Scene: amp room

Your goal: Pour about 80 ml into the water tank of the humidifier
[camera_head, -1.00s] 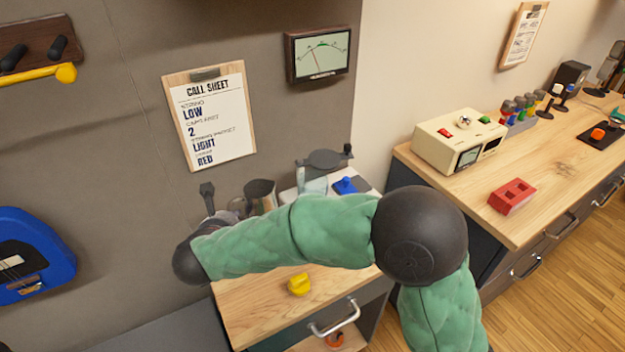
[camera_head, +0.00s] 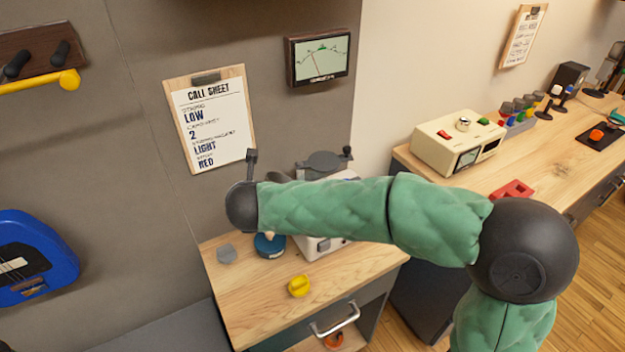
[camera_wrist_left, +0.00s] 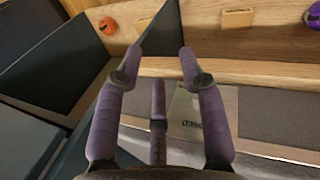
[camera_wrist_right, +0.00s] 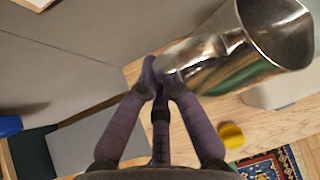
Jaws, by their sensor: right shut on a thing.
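My right gripper (camera_wrist_right: 160,72) is shut on a shiny metal jug (camera_wrist_right: 235,50), seen in the right wrist view with its wide mouth toward the upper right. The jug looks tilted there; whether it holds water cannot be seen. In the head view my right arm hides gripper and jug. A pale machine with a dark round top (camera_head: 322,163), probably the humidifier, stands on the wooden cabinet behind my arm, which covers its middle. Its tank opening cannot be made out. My left gripper (camera_wrist_left: 160,72) is open and empty, near wooden drawers.
On the cabinet top (camera_head: 240,295) are a yellow knob-like piece (camera_head: 299,286), a dark blue round thing (camera_head: 269,246) and a small grey piece (camera_head: 226,254). A call sheet (camera_head: 211,120) and a meter (camera_head: 319,58) hang behind. A cream device (camera_head: 457,140) stands right.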

